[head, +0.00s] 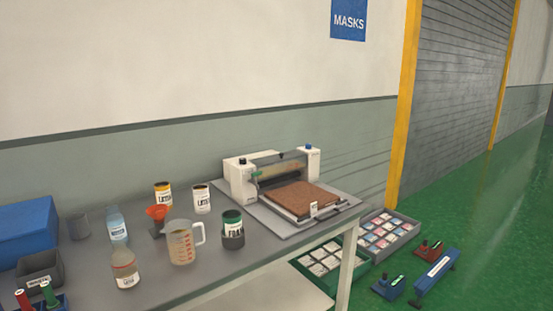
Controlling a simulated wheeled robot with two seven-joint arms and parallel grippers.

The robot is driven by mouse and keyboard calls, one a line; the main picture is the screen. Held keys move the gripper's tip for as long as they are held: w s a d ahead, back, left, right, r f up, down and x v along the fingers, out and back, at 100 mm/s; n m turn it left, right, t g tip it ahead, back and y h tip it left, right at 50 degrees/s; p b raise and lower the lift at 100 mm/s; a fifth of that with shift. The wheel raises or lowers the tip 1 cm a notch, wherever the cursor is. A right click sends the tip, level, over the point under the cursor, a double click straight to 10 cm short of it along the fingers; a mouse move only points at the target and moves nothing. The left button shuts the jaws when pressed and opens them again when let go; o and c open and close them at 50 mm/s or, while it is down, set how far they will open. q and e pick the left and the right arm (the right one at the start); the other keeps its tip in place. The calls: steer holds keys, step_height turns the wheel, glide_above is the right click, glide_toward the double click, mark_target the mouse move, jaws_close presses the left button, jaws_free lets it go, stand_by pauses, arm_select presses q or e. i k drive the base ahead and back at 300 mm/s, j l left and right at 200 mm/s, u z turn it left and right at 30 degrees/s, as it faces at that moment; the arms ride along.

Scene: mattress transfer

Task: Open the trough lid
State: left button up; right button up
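A white machine (239,181) stands at the far end of the grey table, against the wall. Between its two white end housings is a long trough-like part with a clear or tan cover (277,158), which looks like the trough lid. A small dark knob seems to sit on its top edge; the lid looks down, but it is too small to be sure. A brown slab (299,196) lies on the machine's bed in front of the roller. Neither of my grippers is in view.
Crates (390,232) and small tools lie on the green floor at right.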

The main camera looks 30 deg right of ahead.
mark_target(264, 161)
steer(key=i+l, duration=0.8)
steer(key=l, duration=0.15)
